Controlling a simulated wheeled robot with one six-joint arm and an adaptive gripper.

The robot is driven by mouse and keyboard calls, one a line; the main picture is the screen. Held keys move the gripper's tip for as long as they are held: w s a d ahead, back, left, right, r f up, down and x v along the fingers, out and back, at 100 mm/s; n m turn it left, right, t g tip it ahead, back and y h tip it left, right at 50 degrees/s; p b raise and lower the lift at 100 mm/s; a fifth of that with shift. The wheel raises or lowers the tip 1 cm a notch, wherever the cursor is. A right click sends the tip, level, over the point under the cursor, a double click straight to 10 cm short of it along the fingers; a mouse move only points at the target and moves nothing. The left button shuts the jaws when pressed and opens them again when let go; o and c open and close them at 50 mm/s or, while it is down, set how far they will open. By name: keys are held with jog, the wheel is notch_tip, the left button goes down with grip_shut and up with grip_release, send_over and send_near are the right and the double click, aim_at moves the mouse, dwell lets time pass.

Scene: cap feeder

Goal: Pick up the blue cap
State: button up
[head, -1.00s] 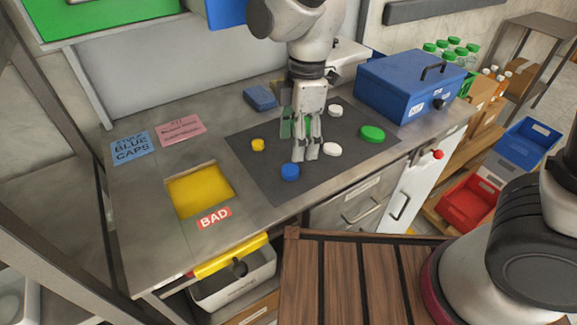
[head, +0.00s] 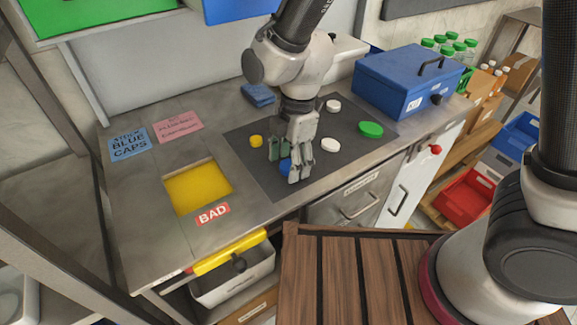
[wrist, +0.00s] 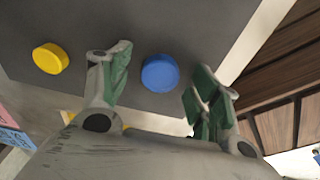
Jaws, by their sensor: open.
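The blue cap (head: 285,166) lies on the dark mat (head: 262,178) near its front edge, partly hidden behind my fingers in the head view. In the wrist view the round blue cap (wrist: 160,73) shows whole, between the lines of my two open fingers and apart from both. My gripper (head: 291,170) is open and empty, pointing down over the mat at the cap. In the wrist view my gripper (wrist: 160,85) has its green-padded fingers spread, one left of the cap and one right.
A yellow cap (head: 256,141) lies left of my gripper. White caps (head: 331,145) and a green cap (head: 371,130) lie to the right. A blue box (head: 405,85) stands at the back right. A yellow opening (head: 198,188) marked BAD is at the left.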

jog(key=c, duration=0.8)
jog(key=shift+o, duration=0.2)
jog(key=shift+r, duration=0.1)
